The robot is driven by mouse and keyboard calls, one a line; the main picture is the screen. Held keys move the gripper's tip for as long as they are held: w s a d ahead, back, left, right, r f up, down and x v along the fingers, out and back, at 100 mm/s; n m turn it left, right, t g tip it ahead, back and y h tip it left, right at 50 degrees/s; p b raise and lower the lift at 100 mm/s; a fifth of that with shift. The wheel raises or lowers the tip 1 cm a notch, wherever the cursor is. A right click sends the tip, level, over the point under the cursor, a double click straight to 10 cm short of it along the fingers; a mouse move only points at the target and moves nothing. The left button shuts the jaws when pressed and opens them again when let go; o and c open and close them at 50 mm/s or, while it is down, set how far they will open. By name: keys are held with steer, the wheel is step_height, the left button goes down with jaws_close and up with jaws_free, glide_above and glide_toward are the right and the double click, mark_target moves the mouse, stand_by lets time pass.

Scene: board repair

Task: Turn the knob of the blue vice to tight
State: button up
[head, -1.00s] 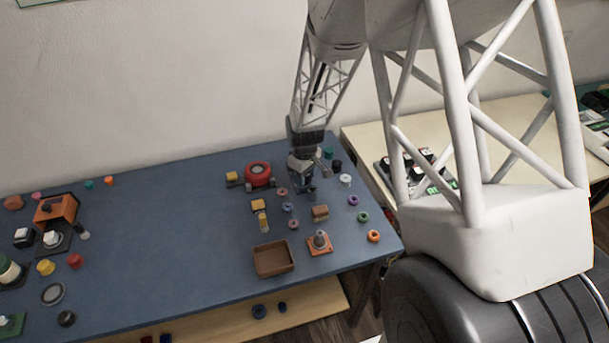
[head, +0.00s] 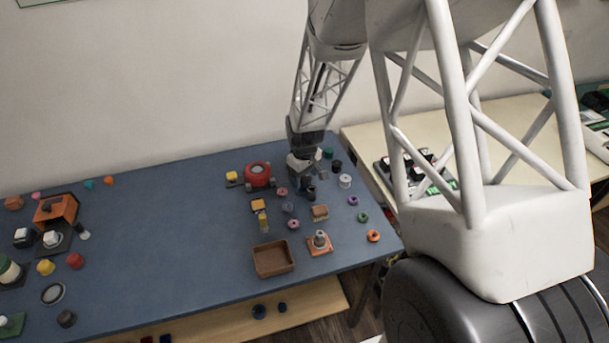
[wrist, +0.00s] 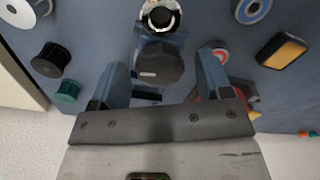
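The blue vice (wrist: 149,45) is in the upper middle of the wrist view, with a dark many-sided knob (wrist: 160,68) facing the camera. My gripper (wrist: 165,75) is open, with one blue-grey finger on each side of the knob. A narrow gap seems to show beside the knob, so I cannot see firm contact. In the head view my gripper (head: 306,181) points down at the back right of the blue table, and it largely hides the vice. The knob's setting cannot be read.
A red round device (head: 257,174) stands left of my gripper; a white cylinder (head: 345,181) stands to its right. Several coloured rings lie around it. A brown tray (head: 273,260) and an orange-based post (head: 319,241) are nearer the front. The table's middle-left is clear.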

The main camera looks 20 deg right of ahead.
mark_target(304, 176)
steer(key=shift+r, duration=0.1)
steer(key=shift+r, duration=3.8)
steer(key=shift+r, duration=0.1)
steer(key=shift+s+r, duration=0.2)
steer(key=shift+r, duration=0.05)
steer(key=s+a+r+m+t, duration=0.1)
steer(key=s+a+r+m, duration=0.15)
steer(key=s+r, duration=1.25)
steer(key=s+r+m, duration=0.1)
steer(key=s+r, duration=0.3)
steer(key=s, duration=0.5)
steer(key=s+a+r+m+t, duration=0.1)
steer(key=s+r, duration=0.3)
steer(key=s, duration=0.5)
steer(key=shift+a+r+m+t, duration=0.15)
steer(key=shift+a+m+t, duration=0.15)
steer(key=shift+m, duration=0.05)
